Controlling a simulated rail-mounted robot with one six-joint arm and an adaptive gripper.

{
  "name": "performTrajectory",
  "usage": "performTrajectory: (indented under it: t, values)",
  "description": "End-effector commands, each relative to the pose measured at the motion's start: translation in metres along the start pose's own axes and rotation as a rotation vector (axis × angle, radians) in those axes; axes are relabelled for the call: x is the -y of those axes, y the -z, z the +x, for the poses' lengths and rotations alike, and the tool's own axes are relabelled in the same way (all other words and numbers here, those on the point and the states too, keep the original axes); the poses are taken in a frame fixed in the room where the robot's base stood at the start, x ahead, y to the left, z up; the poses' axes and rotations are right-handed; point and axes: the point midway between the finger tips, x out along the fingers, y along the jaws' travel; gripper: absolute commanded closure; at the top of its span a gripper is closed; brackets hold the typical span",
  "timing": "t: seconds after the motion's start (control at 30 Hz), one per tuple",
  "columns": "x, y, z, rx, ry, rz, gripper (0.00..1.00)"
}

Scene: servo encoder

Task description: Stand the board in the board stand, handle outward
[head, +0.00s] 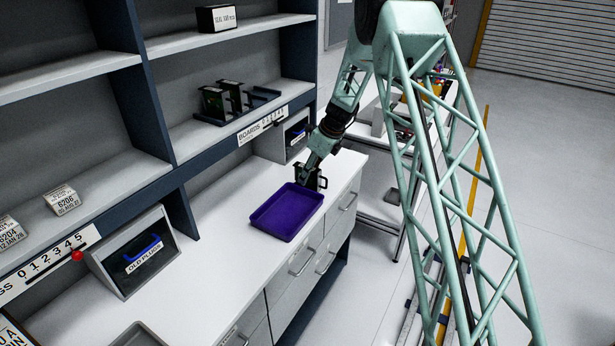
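A black board stand (258,103) sits on the middle shelf, above the label that reads BOARDS. Upright dark boards (214,101) with some green stand in its left part; its right part looks low and empty. My gripper (312,176) is low over the far right end of the white counter, just behind the purple tray. A small dark upright piece (321,181) shows at the fingers. I cannot tell whether it is a board, a holder or part of the fingers. The finger gap is too small to read.
The purple tray (268,224) is empty on the counter (205,268). A grey OLD PLUGS bin (112,262) stands left, another grey bin (272,143) at the back. Shelf uprights (152,118) flank the stand. The counter between OLD PLUGS and the tray is clear.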

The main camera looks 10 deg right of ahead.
Motion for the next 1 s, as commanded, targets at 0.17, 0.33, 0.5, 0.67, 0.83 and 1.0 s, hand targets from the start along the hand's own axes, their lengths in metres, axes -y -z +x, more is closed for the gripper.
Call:
performTrajectory:
  t: [0.17,0.33,0.5,0.67,0.83,1.0]
  values:
    - [0.001,-0.001,-0.016,0.001,0.002,0.0,0.67]
    - [0.001,-0.001,-0.036,0.002,0.002,0.001,0.67]
    - [0.001,0.0,-0.059,0.001,0.002,0.001,0.67]
    - [0.001,0.0,-0.081,0.001,0.002,0.0,0.67]
    - [0.0,-0.001,-0.1,0.001,0.002,0.001,0.67]
    - [0.0,0.0,-0.111,0.0,0.001,0.001,0.67]
